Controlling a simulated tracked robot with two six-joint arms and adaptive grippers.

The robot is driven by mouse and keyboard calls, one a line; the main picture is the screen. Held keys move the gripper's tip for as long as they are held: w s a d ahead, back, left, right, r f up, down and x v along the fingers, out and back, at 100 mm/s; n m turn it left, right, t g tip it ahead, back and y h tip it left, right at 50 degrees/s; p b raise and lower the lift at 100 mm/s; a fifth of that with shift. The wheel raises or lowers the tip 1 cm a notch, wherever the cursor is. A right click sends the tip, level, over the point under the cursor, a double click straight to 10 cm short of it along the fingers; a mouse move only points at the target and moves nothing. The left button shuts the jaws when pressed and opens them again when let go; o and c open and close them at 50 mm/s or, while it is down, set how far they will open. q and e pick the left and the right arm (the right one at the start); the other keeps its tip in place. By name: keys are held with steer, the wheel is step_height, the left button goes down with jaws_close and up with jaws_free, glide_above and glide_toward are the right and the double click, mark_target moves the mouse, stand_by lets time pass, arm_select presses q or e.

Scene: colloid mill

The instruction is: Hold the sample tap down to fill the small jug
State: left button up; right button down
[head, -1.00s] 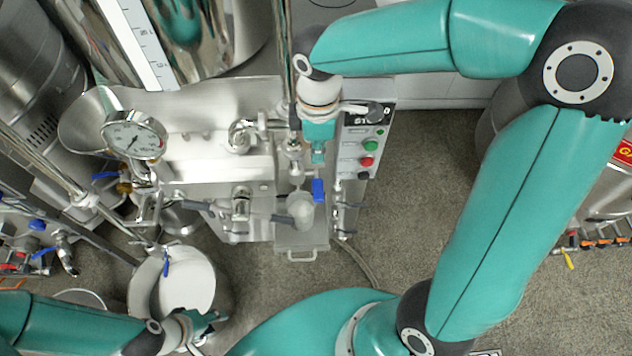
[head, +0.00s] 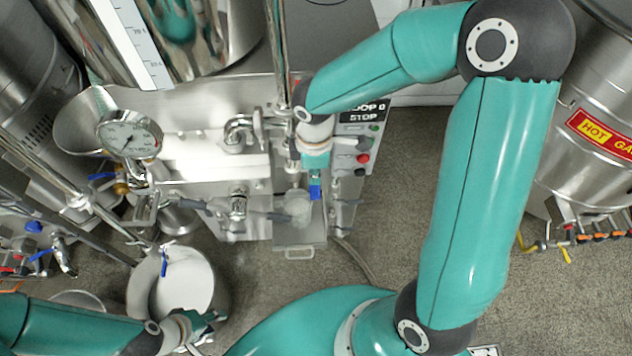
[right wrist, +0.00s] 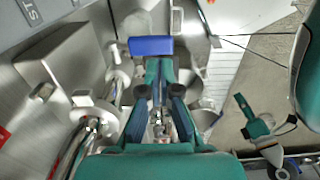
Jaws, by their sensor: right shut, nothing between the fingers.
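The sample tap's blue handle (head: 315,191) shows just below my right gripper (head: 316,172) in the head view. In the right wrist view the blue handle (right wrist: 151,45) lies across, right beyond the tips of my right gripper (right wrist: 159,72). The right fingers are shut with nothing between them; I cannot tell whether they touch the handle. A small translucent jug (head: 297,208) stands below the tap, over the metal tray (head: 300,238); its contents are not clear. My left gripper (head: 208,325) is low at the left, near a large steel pot; its finger opening is unclear.
The steel pot (head: 140,295) with a pale round top stands at lower left. A pressure gauge (head: 130,137) and pipes are left of the tap. A button panel (head: 362,150) is just right. Floor right of the machine is clear up to a hot-labelled vessel (head: 600,130).

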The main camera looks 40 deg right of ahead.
mark_target(315, 191)
steer(key=shift+f, duration=2.35)
